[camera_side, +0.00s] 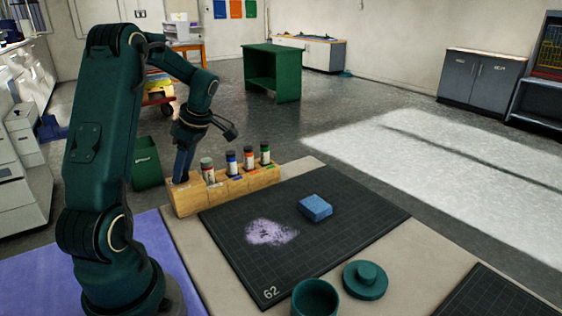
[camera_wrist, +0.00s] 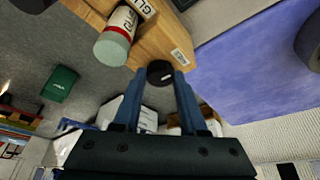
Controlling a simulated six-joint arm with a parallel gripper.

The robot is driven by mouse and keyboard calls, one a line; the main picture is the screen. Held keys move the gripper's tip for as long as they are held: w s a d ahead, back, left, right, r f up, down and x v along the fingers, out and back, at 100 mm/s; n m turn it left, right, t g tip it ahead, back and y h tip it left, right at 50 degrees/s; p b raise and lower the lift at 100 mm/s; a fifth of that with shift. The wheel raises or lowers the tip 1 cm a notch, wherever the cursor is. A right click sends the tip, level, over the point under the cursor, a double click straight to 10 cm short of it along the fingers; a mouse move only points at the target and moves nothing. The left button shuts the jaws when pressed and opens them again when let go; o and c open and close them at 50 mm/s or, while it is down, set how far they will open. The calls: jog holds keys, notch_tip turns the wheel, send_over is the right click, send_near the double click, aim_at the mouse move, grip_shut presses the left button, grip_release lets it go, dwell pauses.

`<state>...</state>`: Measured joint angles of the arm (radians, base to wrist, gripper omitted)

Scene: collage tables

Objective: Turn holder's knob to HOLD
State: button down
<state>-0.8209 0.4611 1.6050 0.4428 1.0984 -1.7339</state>
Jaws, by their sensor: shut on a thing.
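The wooden holder (camera_side: 187,204) stands at the back left edge of the table, with several capped bottles in it. In the wrist view the holder's wood (camera_wrist: 158,42) runs across the top. Its black knob (camera_wrist: 160,68) is at the holder's end, with a small pale mark on its face. My gripper (camera_wrist: 160,80) has its two blue fingers shut on the knob, one on each side. In the side view my gripper (camera_side: 181,178) is at the holder's left end, and the knob is hidden there. A small white label (camera_wrist: 180,57) sits beside the knob, too small to read.
A bottle with a pale green cap (camera_wrist: 112,48) stands close to my fingers. A dark cutting mat (camera_side: 355,214) holds a blue block (camera_side: 315,207) and a pale purple powdery patch (camera_side: 270,232). A green pot (camera_side: 315,298) and its lid (camera_side: 365,280) are at the front.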

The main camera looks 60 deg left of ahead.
jog(key=shift+m, duration=0.3)
jog(key=m, duration=0.2)
jog(key=m+t+y, duration=0.1)
jog(key=m, duration=0.1)
jog(key=m+t, duration=0.1)
jog(key=m, duration=0.1)
jog(key=shift+s+d+r, duration=0.1)
jog(key=shift+s, duration=0.2)
jog(key=m+t, duration=0.1)
jog(key=m, duration=0.3)
jog(key=shift+s+t, duration=0.15)
jog(key=shift+t, duration=0.25)
jog(key=shift+m+t, duration=0.4)
jog(key=shift+m, duration=0.8)
jog(key=shift+c, duration=2.2)
grip_release()
jog(key=shift+v, duration=2.55)
